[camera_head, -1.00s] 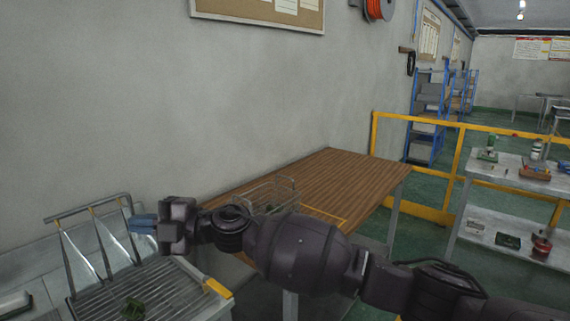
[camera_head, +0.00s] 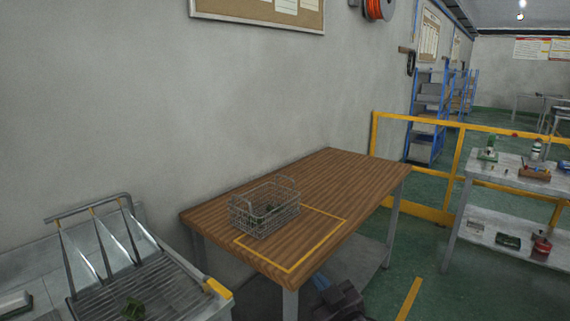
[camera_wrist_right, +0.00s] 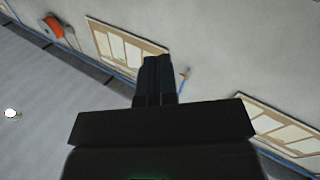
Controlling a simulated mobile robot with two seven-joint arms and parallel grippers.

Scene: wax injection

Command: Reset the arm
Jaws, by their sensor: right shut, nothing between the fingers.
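My right gripper (camera_head: 320,281) shows at the bottom edge of the head view, low beside the front of the wooden table (camera_head: 340,180). Its fingers are bluish and the dark wrist behind them is cut off by the frame. In the right wrist view the gripper (camera_wrist_right: 157,62) has its fingers together with nothing between them. The wrist camera faces the wall and ceiling area. My left gripper is in neither view.
A wire basket (camera_head: 264,208) stands on the table, partly within a yellow outline. A yellow railing (camera_head: 440,123) and a white workbench (camera_head: 475,170) stand right.

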